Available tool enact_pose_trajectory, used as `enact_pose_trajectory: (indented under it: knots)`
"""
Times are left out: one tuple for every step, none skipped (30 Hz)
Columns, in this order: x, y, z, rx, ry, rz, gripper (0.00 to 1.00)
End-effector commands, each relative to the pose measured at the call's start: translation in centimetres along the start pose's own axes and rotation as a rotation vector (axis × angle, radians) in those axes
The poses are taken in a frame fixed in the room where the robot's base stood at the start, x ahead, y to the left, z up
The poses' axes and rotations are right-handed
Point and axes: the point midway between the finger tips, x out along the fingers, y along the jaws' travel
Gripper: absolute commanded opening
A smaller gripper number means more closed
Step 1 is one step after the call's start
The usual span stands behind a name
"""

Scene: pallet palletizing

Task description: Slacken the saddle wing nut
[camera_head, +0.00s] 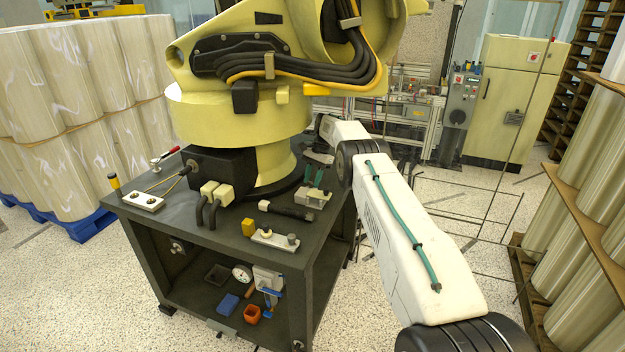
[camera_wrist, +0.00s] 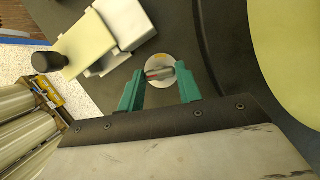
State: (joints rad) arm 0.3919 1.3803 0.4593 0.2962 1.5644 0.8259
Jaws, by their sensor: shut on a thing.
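The saddle wing nut (camera_wrist: 158,74) shows in the wrist view as a small grey wing with a red mark, on a pale round disc (camera_wrist: 160,63). The disc sits on a dark surface beside a large dark curved edge. My gripper (camera_wrist: 160,84) has two green fingers, one on each side of the wing nut, and is shut on it. The finger contact is too small to make out. In the head view my white arm reaches to the far side of the table near the yellow robot; I cannot clearly make out the wing nut there.
A cream and white block (camera_wrist: 98,40) with a black knob (camera_wrist: 46,62) stands left of the disc. The yellow robot (camera_head: 240,115) rises from the dark table (camera_head: 190,225), which carries several small fittings. Wrapped rolls (camera_head: 75,110) stand left, more rolls (camera_head: 580,220) right.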

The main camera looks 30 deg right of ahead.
Motion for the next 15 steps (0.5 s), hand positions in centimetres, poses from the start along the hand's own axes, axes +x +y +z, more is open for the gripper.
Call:
enact_pose_trajectory:
  knots:
    - [0.07,-0.02,0.00,-0.006,0.000,0.003,0.12]
    - [0.05,-0.02,0.00,-0.009,0.000,0.004,0.12]
    - [0.03,-0.02,0.01,-0.012,0.000,0.005,0.12]
    - [0.02,-0.02,0.01,-0.014,0.000,0.006,0.12]
    - [0.01,-0.02,0.01,-0.015,0.000,0.006,0.12]
    - [0.01,-0.01,0.02,-0.016,0.000,0.007,0.12]
    - [0.01,-0.01,0.02,-0.016,0.000,0.007,0.12]
    - [0.01,-0.01,0.02,-0.016,0.000,0.007,0.12]
    - [0.01,-0.01,0.02,-0.016,0.000,0.007,0.12]
    - [0.00,-0.02,0.02,-0.016,0.000,0.007,0.12]
    - [0.00,-0.02,0.02,-0.016,0.000,0.007,0.12]
    - [0.01,-0.02,0.02,-0.016,0.000,0.007,0.12]
    - [0.00,-0.02,0.02,-0.015,0.000,0.007,0.12]
    - [0.00,-0.02,0.02,-0.015,0.000,0.006,0.12]
    - [0.00,-0.02,0.02,-0.015,0.000,0.006,0.37]
